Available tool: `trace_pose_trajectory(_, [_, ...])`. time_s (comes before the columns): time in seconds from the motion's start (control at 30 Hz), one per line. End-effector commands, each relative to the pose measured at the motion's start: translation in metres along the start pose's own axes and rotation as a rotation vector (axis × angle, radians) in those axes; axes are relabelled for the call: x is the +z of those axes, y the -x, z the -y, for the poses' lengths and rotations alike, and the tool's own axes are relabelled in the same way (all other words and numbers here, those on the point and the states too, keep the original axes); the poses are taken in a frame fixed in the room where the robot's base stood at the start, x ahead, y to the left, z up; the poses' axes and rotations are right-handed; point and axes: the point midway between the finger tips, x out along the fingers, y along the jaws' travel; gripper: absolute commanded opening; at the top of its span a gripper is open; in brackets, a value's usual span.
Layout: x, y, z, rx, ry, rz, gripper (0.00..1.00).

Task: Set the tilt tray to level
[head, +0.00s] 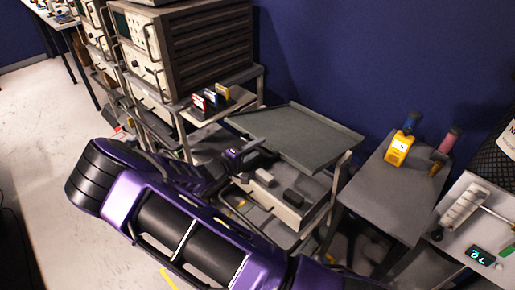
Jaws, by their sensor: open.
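The tilt tray (300,135) is a flat grey-green panel with a raised rim, on top of a metal cart in the middle of the head view. It looks tilted, though the camera angle makes the exact slope hard to tell. My gripper (258,152) is at the tray's near left edge, at the end of my purple and black arm. The gripper is open. The fingers are small and partly hidden, and I cannot tell whether they touch the tray's edge.
Left stands a rack with instruments (190,50) and small coloured boxes (211,97). Right, a grey table (385,195) holds a yellow meter (399,148). A blue wall closes the back; floor at left is clear.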

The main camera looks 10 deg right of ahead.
Motion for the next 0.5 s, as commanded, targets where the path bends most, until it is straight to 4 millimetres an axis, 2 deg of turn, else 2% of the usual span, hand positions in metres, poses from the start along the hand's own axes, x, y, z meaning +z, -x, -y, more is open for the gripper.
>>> trace_pose_trajectory(0.03, [0.0,0.0002,0.0,0.0,0.0,0.0,0.41])
trace_pose_trajectory(0.27, [0.0001,0.0004,0.0001,0.0,0.0,0.0,0.0])
trace_pose_trajectory(0.5, [0.0001,0.0005,0.0001,0.0,0.0,0.0,0.0])
